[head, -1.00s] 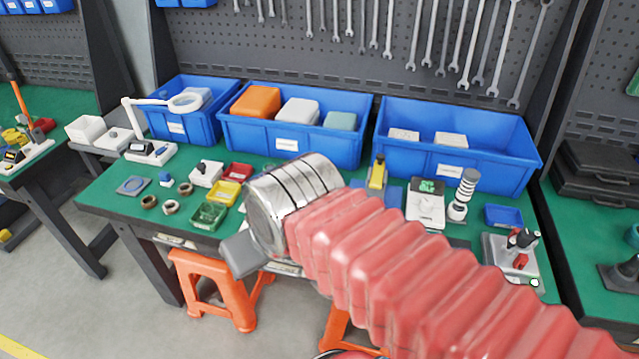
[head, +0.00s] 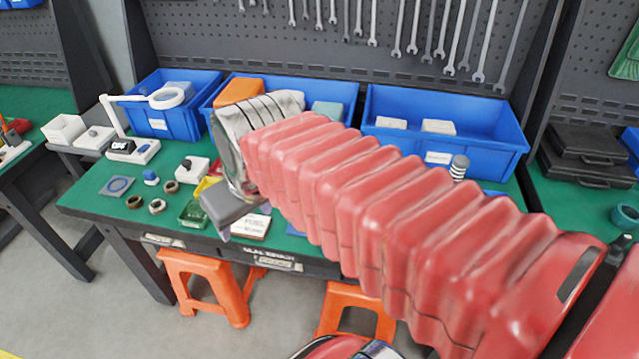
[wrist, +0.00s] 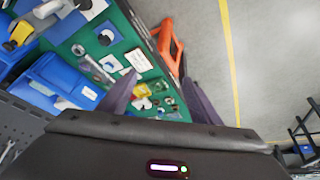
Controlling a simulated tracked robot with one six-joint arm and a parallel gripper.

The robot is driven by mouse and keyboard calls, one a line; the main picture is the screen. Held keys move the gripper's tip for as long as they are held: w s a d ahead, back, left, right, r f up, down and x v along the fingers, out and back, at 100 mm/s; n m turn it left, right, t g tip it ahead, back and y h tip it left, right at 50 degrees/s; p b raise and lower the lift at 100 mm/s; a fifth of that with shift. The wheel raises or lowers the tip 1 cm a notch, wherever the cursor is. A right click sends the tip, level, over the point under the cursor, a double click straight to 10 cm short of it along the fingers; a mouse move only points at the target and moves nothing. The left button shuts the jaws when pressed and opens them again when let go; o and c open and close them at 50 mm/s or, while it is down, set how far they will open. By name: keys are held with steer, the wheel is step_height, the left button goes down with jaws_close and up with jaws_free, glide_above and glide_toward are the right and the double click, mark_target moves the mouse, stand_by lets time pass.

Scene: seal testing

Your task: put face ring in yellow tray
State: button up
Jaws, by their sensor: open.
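Several small rings lie on the green bench at the left, two brownish (head: 134,201) (head: 171,186) and one paler (head: 157,206). I cannot tell which is the face ring. The yellow tray (head: 207,184) is mostly hidden behind my arm in the head view; it also shows small in the wrist view (wrist: 142,90). My gripper (wrist: 158,78) is open, with its two dark fingers apart and nothing visible held between them. It is above the front part of the bench, to the right of the rings.
A green tray (head: 193,215) sits in front of the yellow one. A lamp base (head: 133,150) and blue bins (head: 440,120) stand along the back. Orange stools (head: 205,285) are under the bench's front edge. The bench left of the rings is fairly clear.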

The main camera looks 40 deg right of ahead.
steer(key=w+d+f+n+g, duration=0.1)
steer(key=w+d+g, duration=0.1)
steer(key=w+d, duration=1.2)
steer(key=w+d+f, duration=0.1)
steer(key=d+f, duration=0.3)
steer(key=d, duration=0.3)
steer(key=w+d+f+n+g, duration=0.1)
steer(key=w+d+f, duration=0.1)
steer(key=d, duration=0.5)
steer(key=w+d+f, duration=0.2)
steer(key=d+f, duration=0.3)
steer(key=d, duration=0.2)
steer(key=shift+f+n+g+y, duration=0.3)
steer(key=shift+f, duration=0.05)
steer(key=shift+w+a+f, duration=0.1)
steer(key=shift+w+f, duration=0.05)
steer(key=shift+f, duration=1.3)
steer(key=shift+w+d+f, duration=0.1)
steer(key=shift+w+f, duration=0.1)
steer(key=shift+f, duration=1.2)
steer(key=shift+w+a+f, duration=0.1)
steer(key=shift+w+f, duration=0.05)
steer(key=shift+f, duration=1.3)
